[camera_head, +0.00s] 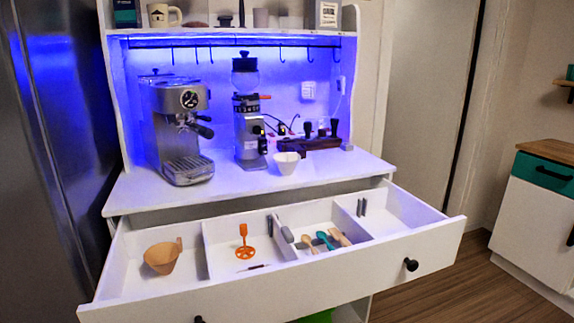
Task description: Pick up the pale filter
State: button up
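A tan, cone-shaped filter (160,260) with a small tab at its upper right lies in the leftmost compartment of the open white drawer (270,287). It is alone in that compartment and looks slightly tilted. It is the one thing here that looks like the pale filter. My gripper is not in view, and nothing touches the filter.
Other compartments hold an orange tool (244,247), a teal spoon (325,240) and wooden spoons (309,243). An espresso machine (178,125), a grinder (248,115) and a white bowl (287,164) stand on the counter (225,190) behind. A dark panel (55,160) borders the left.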

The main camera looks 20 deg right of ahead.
aim_at(286, 163)
jog(key=z, duration=0.65)
jog(key=i+z, duration=0.3)
jog(key=z, duration=0.15)
jog(key=i+z, duration=0.25)
jog(key=z, duration=0.25)
jog(key=i+j, duration=0.2)
jog(key=j, duration=0.2)
